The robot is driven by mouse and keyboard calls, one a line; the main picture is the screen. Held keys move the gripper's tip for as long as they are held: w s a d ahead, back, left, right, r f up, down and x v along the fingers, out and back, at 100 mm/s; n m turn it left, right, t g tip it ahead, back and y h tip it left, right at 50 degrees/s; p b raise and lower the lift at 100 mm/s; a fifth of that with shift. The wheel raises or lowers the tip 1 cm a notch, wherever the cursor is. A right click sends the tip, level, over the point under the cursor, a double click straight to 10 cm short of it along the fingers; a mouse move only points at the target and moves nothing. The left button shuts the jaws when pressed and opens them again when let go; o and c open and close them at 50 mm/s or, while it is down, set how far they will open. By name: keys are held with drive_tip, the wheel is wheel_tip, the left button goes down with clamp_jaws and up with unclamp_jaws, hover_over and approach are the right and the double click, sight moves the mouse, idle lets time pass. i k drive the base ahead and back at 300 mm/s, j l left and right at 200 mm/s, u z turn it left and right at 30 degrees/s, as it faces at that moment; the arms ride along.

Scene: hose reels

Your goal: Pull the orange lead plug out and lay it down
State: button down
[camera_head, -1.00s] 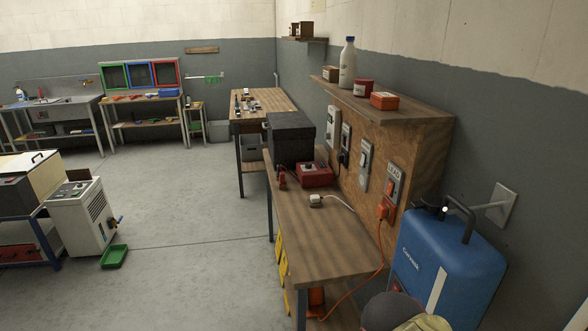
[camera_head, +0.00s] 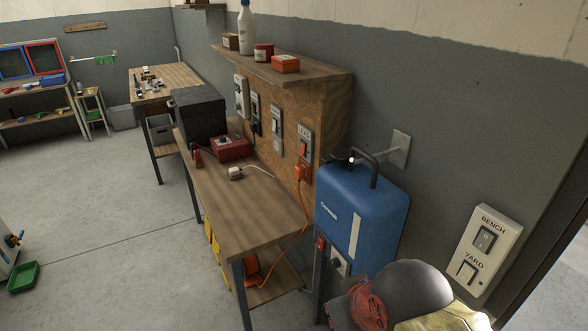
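The orange plug (camera_head: 302,173) sits in the lower part of the rightmost grey socket plate (camera_head: 305,147) on the wooden backboard, under a red rocker switch. Its orange lead (camera_head: 305,215) hangs down past the bench's right edge to an orange item (camera_head: 252,267) on the lower shelf. The wooden bench top (camera_head: 235,205) lies below and left of the plug. My gripper is not in view.
A white plug (camera_head: 236,173) with a white lead lies on the bench, near a red box (camera_head: 230,148) and a black case (camera_head: 197,115). A blue machine (camera_head: 360,213) stands close right of the orange plug. The bench front is clear.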

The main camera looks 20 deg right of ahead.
sight(300, 171)
drive_tip(key=j+z, duration=0.3)
drive_tip(key=j, duration=0.25)
drive_tip(key=j+z, duration=0.35)
drive_tip(key=j, duration=0.2)
drive_tip(key=i+j+z, duration=0.5)
drive_tip(key=j, duration=0.15)
drive_tip(key=j+z, duration=0.25)
drive_tip(key=j, duration=0.15)
drive_tip(key=i+j+z, duration=0.25)
drive_tip(key=j, duration=0.15)
drive_tip(key=i+j+z, duration=0.1)
drive_tip(key=j+z, duration=0.15)
